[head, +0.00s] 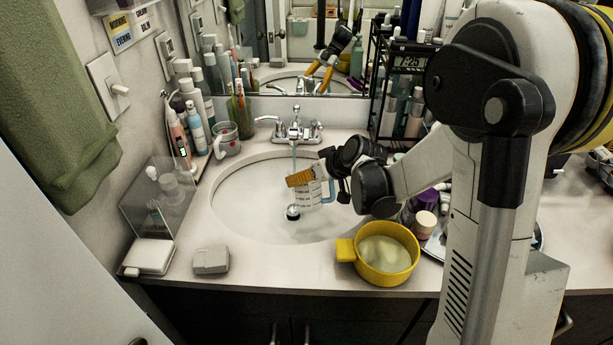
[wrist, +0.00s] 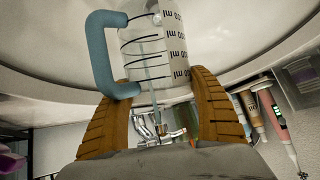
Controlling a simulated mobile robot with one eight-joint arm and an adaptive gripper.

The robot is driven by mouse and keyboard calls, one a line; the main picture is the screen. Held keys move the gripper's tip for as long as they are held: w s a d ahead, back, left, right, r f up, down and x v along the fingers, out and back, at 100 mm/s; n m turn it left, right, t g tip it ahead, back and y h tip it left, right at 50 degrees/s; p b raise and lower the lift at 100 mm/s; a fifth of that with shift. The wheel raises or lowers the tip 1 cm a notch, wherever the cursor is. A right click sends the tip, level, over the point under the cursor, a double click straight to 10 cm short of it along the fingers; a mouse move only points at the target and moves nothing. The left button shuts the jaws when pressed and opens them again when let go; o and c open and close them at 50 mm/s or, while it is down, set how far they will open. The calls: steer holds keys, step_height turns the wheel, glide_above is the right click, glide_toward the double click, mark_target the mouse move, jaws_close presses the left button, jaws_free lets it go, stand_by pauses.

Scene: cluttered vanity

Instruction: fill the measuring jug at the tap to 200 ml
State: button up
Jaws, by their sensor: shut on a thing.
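The clear measuring jug (head: 309,196) with dark markings and a blue handle is held over the sink basin (head: 240,205), under the chrome tap (head: 297,131). A thin stream appears to run from the spout toward the jug. My gripper (head: 300,178) is shut on the jug, its orange fingers on either side of the body. In the wrist view the jug (wrist: 145,45) shows its ml scale and handle between my fingers (wrist: 160,88), with the tap (wrist: 145,128) beyond. The water level in the jug cannot be read clearly.
A yellow pot (head: 387,254) with pale contents stands at the counter's front, right of the basin. A clear cup (head: 226,140), bottles (head: 195,128) and a clear box (head: 158,200) stand left. A black rack (head: 385,85) stands behind right. The front counter between grey box (head: 211,260) and pot is clear.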

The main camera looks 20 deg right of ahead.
steer(key=w, duration=0.9)
steer(key=shift+a, duration=0.4)
stand_by(2.9)
steer(key=s, duration=0.9)
steer(key=shift+d, duration=0.4)
